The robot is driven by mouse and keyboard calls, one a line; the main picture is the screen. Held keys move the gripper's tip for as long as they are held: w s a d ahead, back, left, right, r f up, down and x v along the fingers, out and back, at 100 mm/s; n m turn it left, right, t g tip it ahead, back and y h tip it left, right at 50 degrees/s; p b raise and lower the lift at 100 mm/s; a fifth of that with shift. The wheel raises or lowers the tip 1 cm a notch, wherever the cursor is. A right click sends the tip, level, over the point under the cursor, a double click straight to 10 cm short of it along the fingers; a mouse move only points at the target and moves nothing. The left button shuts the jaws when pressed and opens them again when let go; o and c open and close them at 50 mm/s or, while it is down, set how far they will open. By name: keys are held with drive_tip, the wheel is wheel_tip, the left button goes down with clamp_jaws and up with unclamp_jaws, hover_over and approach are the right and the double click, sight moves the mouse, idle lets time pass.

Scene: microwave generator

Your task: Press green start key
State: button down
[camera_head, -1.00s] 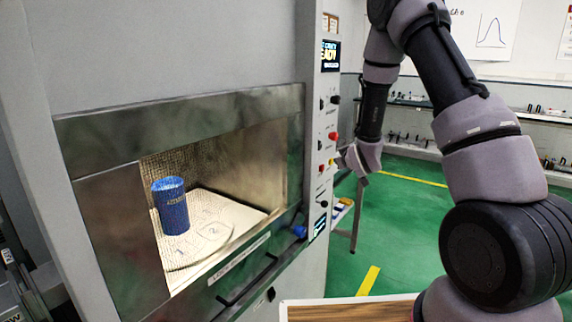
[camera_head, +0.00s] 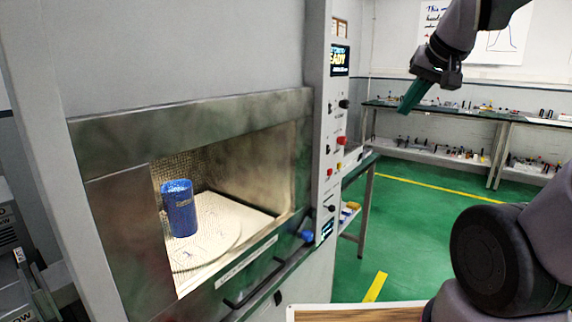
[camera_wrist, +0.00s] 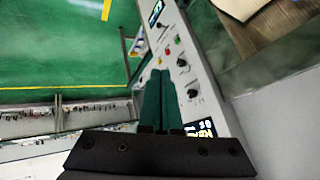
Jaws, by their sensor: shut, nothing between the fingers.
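The control panel (camera_head: 325,190) is a tall narrow strip on the right side of the microwave generator's front. In the wrist view, the panel (camera_wrist: 205,85) carries a small green key (camera_wrist: 167,52) near an orange one and a red one. In the head view the green key is too small to tell. My gripper (camera_head: 405,108) has dark teal fingers pressed together with nothing between them. It is up and to the right of the panel, apart from it. In the wrist view my gripper (camera_wrist: 160,73) points along the panel.
A blue cylinder (camera_head: 180,210) stands on a pale plate inside the open chamber. The panel has a red button (camera_head: 341,140), black knobs and a lit display (camera_head: 340,60). A blue knob (camera_head: 306,236) sits low on the front. A shelf bench (camera_head: 440,112) runs along the back wall.

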drive_tip(key=s, duration=0.7)
drive_tip(key=shift+a+r+m+g, duration=0.25)
drive_tip(key=shift+a+m+g, duration=0.05)
drive_tip(key=shift+a+m, duration=0.15)
drive_tip(key=shift+y, duration=0.3)
